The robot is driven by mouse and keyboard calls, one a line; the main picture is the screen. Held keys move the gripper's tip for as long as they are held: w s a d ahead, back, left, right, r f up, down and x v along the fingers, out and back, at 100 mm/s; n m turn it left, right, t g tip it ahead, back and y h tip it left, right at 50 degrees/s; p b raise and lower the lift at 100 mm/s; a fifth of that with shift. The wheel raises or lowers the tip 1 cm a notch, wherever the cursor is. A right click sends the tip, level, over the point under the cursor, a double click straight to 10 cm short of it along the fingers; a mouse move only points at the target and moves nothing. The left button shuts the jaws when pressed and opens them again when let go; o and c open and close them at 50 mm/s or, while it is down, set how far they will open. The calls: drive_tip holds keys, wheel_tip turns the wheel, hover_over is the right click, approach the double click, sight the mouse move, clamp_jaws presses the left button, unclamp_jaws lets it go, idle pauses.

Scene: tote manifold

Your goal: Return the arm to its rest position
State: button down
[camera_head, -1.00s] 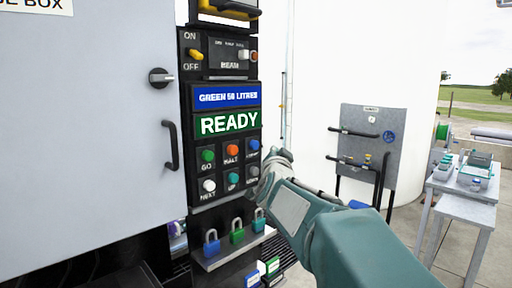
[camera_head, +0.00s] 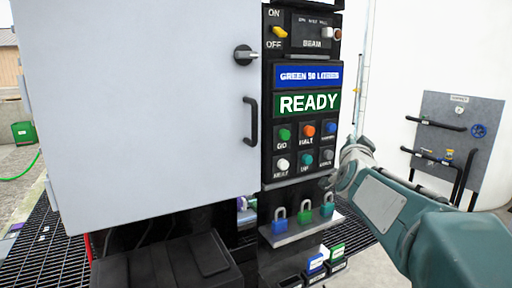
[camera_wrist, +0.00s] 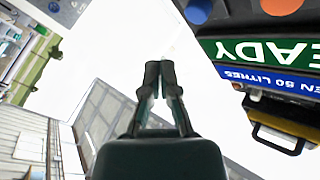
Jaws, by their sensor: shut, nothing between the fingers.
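My arm reaches in from the lower right of the head view, teal with a grey wrist, right of the control panel (camera_head: 267,150). In the head view the wrist partly hides the fingers. In the wrist view my gripper (camera_wrist: 160,68) shows dark fingers with their tips together and nothing between them. The panel also shows at the upper right of the wrist view (camera_wrist: 222,50), upside down. Its green display (camera_head: 308,103) reads READY, and the blue one (camera_head: 307,75) above reads GREEN 50 LITRES.
A grey cabinet door (camera_head: 140,110) fills the left. Padlocks in blue (camera_head: 280,225) and green (camera_head: 305,218) stand on a shelf (camera_head: 300,234) below the buttons. A grey board (camera_head: 455,145) with pipes stands at the right. A white tank wall (camera_head: 410,60) is behind.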

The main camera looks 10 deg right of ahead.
drive_tip(key=s+a+f+n+g+y, duration=0.45)
drive_tip(key=s+a+f, duration=0.35)
drive_tip(key=s, duration=0.2)
drive_tip(key=s+a+f+n+g+y, duration=0.3)
drive_tip(key=s+a+f+n+y, duration=0.15)
drive_tip(key=s+a+f, duration=0.45)
drive_tip(key=s+f+n+g+h, duration=0.1)
drive_tip(key=s+f+n+g, duration=0.1)
drive_tip(key=s+f+g, duration=0.2)
drive_tip(key=s+f, duration=0.3)
drive_tip(key=s, duration=0.5)
drive_tip(key=shift+s+d+f+n, duration=0.2)
drive_tip(key=shift+s+d+n, duration=0.1)
drive_tip(key=shift+s+d, duration=0.1)
drive_tip(key=shift+w+g, duration=0.1)
drive_tip(key=shift+g, duration=0.15)
